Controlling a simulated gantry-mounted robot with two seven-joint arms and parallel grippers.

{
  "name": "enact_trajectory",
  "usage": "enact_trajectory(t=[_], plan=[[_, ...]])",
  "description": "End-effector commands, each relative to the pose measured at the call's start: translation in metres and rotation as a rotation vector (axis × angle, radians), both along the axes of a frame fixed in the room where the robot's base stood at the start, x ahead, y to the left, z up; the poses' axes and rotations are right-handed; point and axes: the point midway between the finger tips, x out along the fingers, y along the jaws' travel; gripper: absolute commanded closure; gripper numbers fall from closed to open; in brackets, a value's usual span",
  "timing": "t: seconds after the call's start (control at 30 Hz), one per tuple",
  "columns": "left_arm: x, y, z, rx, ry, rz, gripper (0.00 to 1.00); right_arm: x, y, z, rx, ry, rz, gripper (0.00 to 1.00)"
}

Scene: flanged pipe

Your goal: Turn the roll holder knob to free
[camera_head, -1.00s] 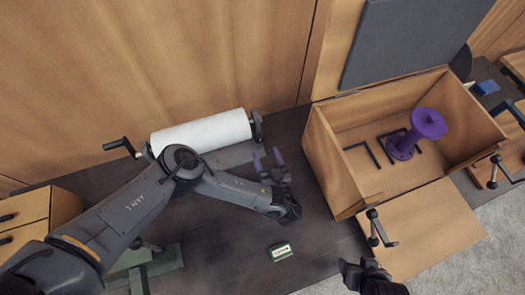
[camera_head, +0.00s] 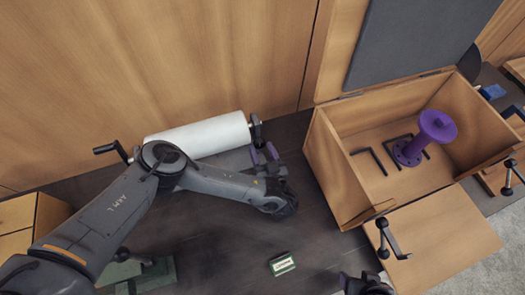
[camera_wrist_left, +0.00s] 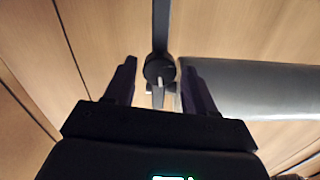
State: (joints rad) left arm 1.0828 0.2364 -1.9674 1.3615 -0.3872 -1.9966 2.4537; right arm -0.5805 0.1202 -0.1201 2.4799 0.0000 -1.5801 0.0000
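A white roll (camera_head: 200,136) lies on its holder against the wooden wall. The dark holder knob (camera_head: 256,128) is at the roll's right end. My left gripper (camera_head: 263,152) is just in front of the knob, with its purple fingers pointing towards it. In the left wrist view, my left gripper (camera_wrist_left: 158,88) is open and the round black knob (camera_wrist_left: 158,69), with a pale mark, shows between and beyond its fingertips. I cannot tell whether the fingers touch it. The roll (camera_wrist_left: 250,88) is to the right there. My right gripper (camera_head: 364,284) is partly cut off at the bottom edge.
An open wooden box (camera_head: 340,165) stands on the right, holding a purple flanged pipe (camera_head: 425,138) and black brackets. A small green-and-white box (camera_head: 282,264) lies on the dark table (camera_head: 225,235). A crank handle (camera_head: 108,149) projects at the roll's left end.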

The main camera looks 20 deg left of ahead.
Motion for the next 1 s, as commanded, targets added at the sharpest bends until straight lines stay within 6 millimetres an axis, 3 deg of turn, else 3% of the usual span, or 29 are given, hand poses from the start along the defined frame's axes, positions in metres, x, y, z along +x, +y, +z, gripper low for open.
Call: enact_trajectory(t=[0.03, 0.27, 0.87, 0.9, 1.0], plan=[[0.0000, 0.0000, -0.0001, 0.000, 0.000, 0.000, 0.53, 0.0001, 0.0001, 0.0002, 0.000, -0.001, -0.001, 0.33], [-0.0002, 0.0000, -0.0002, 0.000, 0.000, 0.000, 0.89, 0.0003, 0.0003, 0.0003, 0.002, -0.001, -0.002, 0.33], [-0.0005, 0.0002, -0.0005, 0.103, 0.085, 0.000, 0.89, 0.0004, 0.0003, -0.0026, 0.001, -0.001, -0.001, 0.33], [-0.0005, 0.0002, -0.0005, 0.103, 0.085, 0.000, 0.53, 0.0004, 0.0003, -0.0026, 0.001, -0.001, -0.001, 0.33], [-0.0005, 0.0002, -0.0004, 0.103, 0.085, 0.000, 0.38, 0.0004, 0.0003, -0.0026, 0.001, -0.001, -0.001, 0.33]])
